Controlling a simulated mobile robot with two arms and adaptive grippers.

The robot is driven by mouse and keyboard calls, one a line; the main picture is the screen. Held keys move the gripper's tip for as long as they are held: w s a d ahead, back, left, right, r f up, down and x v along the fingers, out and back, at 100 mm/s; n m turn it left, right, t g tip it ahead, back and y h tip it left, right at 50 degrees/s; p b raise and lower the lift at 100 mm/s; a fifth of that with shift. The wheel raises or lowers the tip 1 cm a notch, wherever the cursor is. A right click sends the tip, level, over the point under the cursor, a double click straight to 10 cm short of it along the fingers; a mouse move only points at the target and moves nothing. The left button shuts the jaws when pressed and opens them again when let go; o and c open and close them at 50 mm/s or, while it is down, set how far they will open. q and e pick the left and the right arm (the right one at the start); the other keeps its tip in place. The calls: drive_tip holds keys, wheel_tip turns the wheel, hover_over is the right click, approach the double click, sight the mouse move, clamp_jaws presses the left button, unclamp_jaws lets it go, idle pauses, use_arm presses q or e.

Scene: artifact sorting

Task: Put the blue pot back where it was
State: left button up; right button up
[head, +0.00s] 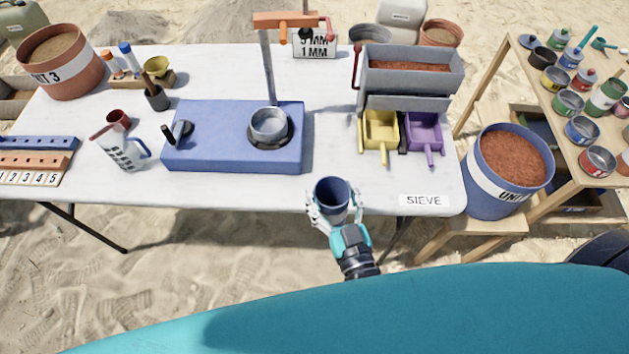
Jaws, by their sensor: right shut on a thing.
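The blue pot (332,193) is a small dark blue cup with an open top, upright at the front edge of the white table. My right gripper (330,212) is shut on it from the front, with its fingers on either side. The pot's lower part is hidden by the gripper, and I cannot tell whether it touches the table. My left gripper is not in view.
A blue machine (215,140) with a grey bowl (269,125) stands behind and left of the pot. A grey sieve box (410,80) with a yellow scoop (380,130) and a purple scoop (424,130) is behind right. Another table (535,100) at the right holds several coloured pots.

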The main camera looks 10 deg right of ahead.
drive_tip(key=shift+n+y, duration=0.4)
drive_tip(key=shift+y, duration=0.1)
drive_tip(key=a+f, duration=0.3)
drive_tip(key=shift+s+a, duration=0.15)
drive_tip(key=shift+s, duration=0.05)
drive_tip(key=shift+w+f+b, duration=0.3)
drive_tip(key=shift+w+b, duration=0.05)
drive_tip(key=shift+w, duration=0.15)
drive_tip(key=shift+c, duration=0.2)
use_arm(q)
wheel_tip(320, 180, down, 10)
drive_tip(key=b, duration=0.9)
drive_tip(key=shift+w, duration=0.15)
use_arm(e)
drive_tip(key=w+d+f, duration=0.2)
drive_tip(key=w+d, duration=0.1)
drive_tip(key=w, duration=0.3)
drive_tip(key=w+d+f, duration=0.2)
drive_tip(key=w+d, duration=0.1)
drive_tip(key=w, duration=0.4)
drive_tip(key=shift+w+f, duration=0.15)
drive_tip(key=shift+f, duration=0.2)
drive_tip(key=shift+d, duration=0.1)
drive_tip(key=o, duration=1.8)
drive_tip(key=shift+f, duration=0.15)
